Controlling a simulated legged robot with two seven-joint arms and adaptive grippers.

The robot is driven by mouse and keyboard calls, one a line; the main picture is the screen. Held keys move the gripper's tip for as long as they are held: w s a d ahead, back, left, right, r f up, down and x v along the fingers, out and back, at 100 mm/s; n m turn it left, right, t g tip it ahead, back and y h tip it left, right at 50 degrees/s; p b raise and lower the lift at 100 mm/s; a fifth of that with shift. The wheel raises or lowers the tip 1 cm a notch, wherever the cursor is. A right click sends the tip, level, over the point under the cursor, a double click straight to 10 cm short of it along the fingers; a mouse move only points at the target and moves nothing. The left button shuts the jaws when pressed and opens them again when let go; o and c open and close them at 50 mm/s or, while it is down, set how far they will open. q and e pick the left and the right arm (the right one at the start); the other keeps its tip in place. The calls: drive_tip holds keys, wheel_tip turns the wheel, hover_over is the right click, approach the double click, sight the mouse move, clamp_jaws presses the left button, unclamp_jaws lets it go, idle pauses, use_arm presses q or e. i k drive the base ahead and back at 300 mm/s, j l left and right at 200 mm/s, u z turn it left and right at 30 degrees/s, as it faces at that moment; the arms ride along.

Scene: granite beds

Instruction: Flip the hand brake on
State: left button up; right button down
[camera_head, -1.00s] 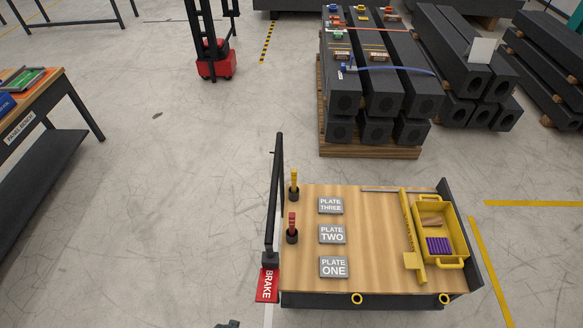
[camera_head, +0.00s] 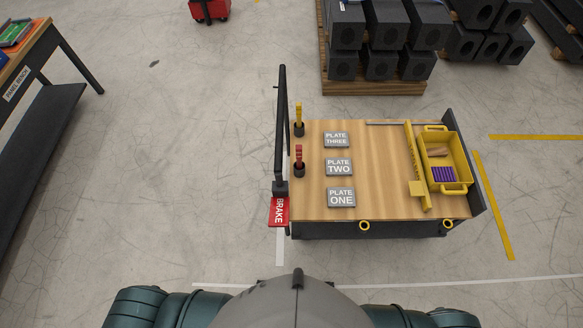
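A red lever plate marked BRAKE (camera_head: 279,211) sits at the near left corner of a wooden-topped cart (camera_head: 380,185). It lies just below the foot of the cart's black upright handle frame (camera_head: 281,125). I cannot tell from this view whether the brake is on or off. My own body shows at the bottom edge, short of the cart. Neither of my grippers is in view.
On the cart lie plates ONE (camera_head: 341,197), TWO (camera_head: 339,167) and THREE (camera_head: 336,139), red and yellow-handled tools in holders, a yellow bar (camera_head: 416,165) and a yellow tray (camera_head: 462,178). Granite beams (camera_head: 379,66) on a pallet stand behind. The panel bench (camera_head: 42,60) is at left. Floor left of the cart is clear.

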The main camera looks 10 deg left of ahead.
sight(279, 211)
drive_tip(key=k+j+z, duration=0.4)
drive_tip(key=k+j, duration=0.45)
drive_tip(key=j, duration=0.15)
drive_tip(key=i+j+z, duration=0.25)
drive_tip(key=j, duration=0.35)
drive_tip(key=i+j+z, duration=0.1)
drive_tip(key=i+j, duration=0.15)
drive_tip(key=i+j+z, duration=0.15)
drive_tip(key=j, duration=0.25)
